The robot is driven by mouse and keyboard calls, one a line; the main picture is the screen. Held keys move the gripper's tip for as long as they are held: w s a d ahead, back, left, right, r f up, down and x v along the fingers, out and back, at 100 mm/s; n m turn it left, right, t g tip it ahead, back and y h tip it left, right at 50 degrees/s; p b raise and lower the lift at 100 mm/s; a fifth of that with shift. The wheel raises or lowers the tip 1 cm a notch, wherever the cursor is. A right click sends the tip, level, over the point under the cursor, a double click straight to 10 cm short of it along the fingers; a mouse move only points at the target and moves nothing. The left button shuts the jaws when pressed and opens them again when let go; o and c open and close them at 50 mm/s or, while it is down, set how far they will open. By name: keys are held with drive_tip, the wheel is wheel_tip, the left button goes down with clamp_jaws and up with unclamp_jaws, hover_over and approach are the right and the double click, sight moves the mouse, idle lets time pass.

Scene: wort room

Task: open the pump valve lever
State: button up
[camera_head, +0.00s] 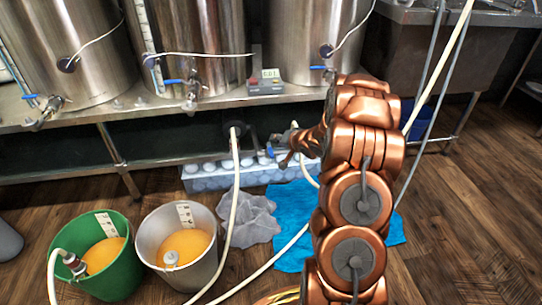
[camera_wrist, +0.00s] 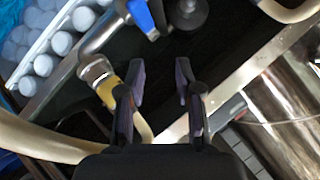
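The pump valve lever is a blue handle (camera_wrist: 141,17) at the top of the wrist view, on a metal valve with a pipe fitting (camera_wrist: 95,68). In the head view a small blue part (camera_head: 270,151) shows below the steel shelf, close to the end of my arm. My gripper (camera_wrist: 161,66) is open and empty, its two dark fingers apart. In the wrist view the lever lies beyond and slightly left of the fingertips, with no visible contact. In the head view my copper arm hides much of the gripper and valve area.
A hose (camera_head: 235,190) runs down from the dark pump area. A clear bin of white bottles (camera_head: 215,177) stands beneath the shelf (camera_head: 180,108). A green bucket (camera_head: 125,270) and a pale bucket (camera_head: 205,270) hold orange liquid. Wood floor is free at right.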

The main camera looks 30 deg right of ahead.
sight(271, 153)
drive_tip(key=s+f+m+t+y+b, duration=0.1)
drive_tip(key=s+f+m+t+y, duration=0.35)
drive_tip(key=s+f+y, duration=0.2)
drive_tip(key=shift+n+t, duration=0.25)
drive_tip(key=shift+r+b+x, duration=0.15)
drive_tip(key=shift+b+x, duration=0.7)
drive_tip(key=shift+x, duration=1.15)
drive_tip(key=shift+r+b+x, duration=0.15)
drive_tip(key=shift+b+x, duration=0.7)
drive_tip(key=shift+x, duration=1.15)
clamp_jaws()
